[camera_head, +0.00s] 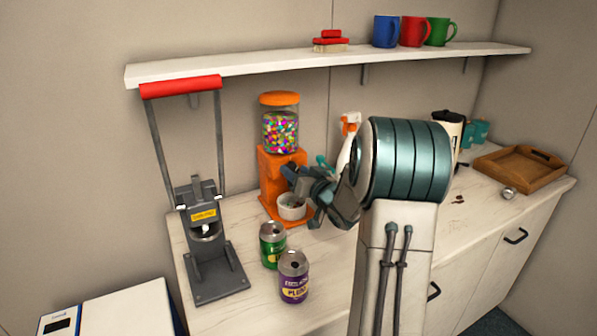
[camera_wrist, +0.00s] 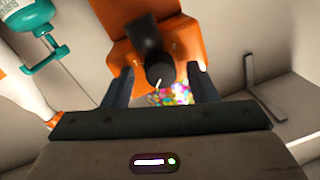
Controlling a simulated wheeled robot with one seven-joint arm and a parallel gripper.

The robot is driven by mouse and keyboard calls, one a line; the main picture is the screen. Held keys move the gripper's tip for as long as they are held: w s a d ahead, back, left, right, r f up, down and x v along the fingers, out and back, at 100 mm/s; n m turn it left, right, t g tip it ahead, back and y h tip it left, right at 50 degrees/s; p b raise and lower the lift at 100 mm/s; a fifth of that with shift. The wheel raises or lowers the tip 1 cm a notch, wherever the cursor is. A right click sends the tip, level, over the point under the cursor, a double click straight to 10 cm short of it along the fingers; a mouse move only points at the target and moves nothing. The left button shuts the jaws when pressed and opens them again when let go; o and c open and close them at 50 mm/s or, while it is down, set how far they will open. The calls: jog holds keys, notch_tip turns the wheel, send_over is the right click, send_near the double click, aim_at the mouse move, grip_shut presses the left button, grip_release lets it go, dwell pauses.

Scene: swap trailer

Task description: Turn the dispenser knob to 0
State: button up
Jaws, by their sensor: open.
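The orange candy dispenser (camera_head: 281,170) stands on the counter, with a clear globe of colourful candy under an orange lid. Its front is partly covered by my arm in the head view. In the wrist view, its black knob (camera_wrist: 160,70) with a small white pointer mark stands out from the orange body (camera_wrist: 120,45). My gripper (camera_wrist: 160,88) is open, with one finger on each side of the knob and visible gaps between. It also shows at the dispenser's front in the head view (camera_head: 291,178).
A white cup (camera_head: 291,207) sits at the dispenser's base. A green can (camera_head: 272,245) and a purple can (camera_head: 293,278) stand in front. A grey press (camera_head: 212,260) with red handle is left. A spray bottle (camera_head: 346,145) stands close behind my arm. A shelf (camera_head: 330,60) runs above.

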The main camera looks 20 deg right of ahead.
jog(key=c, duration=1)
jog(key=shift+n+b, duration=0.3)
jog(key=shift+b, duration=0.2)
jog(key=n+b, duration=0.2)
jog(key=b, duration=0.1)
jog(key=shift+f+n, duration=0.15)
jog(key=shift+n, duration=0.15)
jog(key=shift+n+g+b, duration=0.3)
jog(key=shift+n+b, duration=0.85)
jog(key=shift+n, duration=0.05)
jog(key=shift+r+n+b, duration=0.2)
jog(key=shift+n+b, duration=1)
jog(key=shift+n, duration=0.2)
